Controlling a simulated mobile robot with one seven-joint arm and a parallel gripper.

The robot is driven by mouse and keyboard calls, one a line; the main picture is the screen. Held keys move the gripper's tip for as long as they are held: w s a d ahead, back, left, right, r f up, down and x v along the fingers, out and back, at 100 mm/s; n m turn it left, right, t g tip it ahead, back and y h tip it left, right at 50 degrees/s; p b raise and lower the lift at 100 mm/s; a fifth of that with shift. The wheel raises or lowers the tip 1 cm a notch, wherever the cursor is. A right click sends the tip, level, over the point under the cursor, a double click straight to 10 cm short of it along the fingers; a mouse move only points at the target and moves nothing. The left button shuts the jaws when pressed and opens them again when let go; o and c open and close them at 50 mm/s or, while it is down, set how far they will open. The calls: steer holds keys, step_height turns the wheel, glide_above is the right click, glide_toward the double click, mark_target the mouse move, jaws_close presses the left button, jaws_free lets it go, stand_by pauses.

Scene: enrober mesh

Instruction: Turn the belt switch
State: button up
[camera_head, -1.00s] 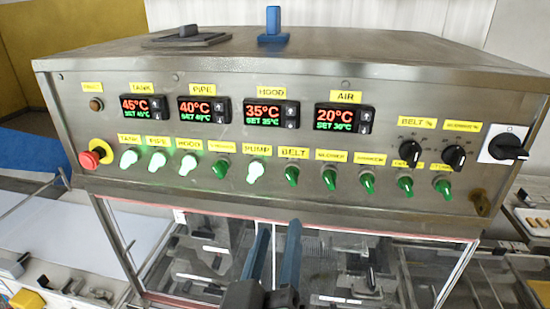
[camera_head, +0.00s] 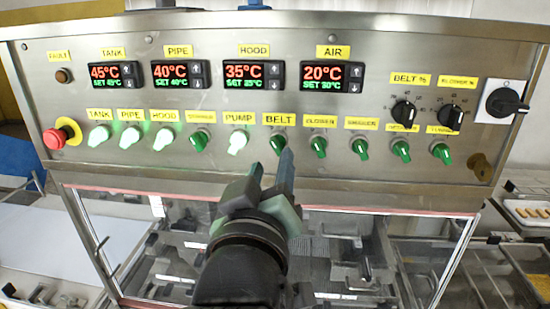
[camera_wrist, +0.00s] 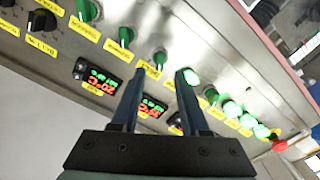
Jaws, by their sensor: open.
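The belt switch (camera_head: 278,143) is a dark green knob under the yellow BELT label (camera_head: 279,119), in the middle of the panel's lower row. It looks unlit, unlike the bright pump switch (camera_head: 237,143) on its left. My gripper (camera_head: 271,160) is open and empty, its fingers pointing at the panel just below the belt switch. In the wrist view, which shows the panel upside down, the belt switch (camera_wrist: 160,57) appears just beyond and between the tips of my gripper (camera_wrist: 161,72). I cannot tell whether a finger touches it.
The steel panel (camera_head: 240,182) carries several other green switches, some lit, and four-line-up temperature displays above. A red emergency button (camera_head: 56,138) is at the far left. Two black dials (camera_head: 403,114) and a black rotary switch (camera_head: 503,102) are at the right. Clear covers lie below.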

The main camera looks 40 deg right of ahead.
mark_target(276, 148)
steer(key=shift+x, duration=2.75)
jaws_close()
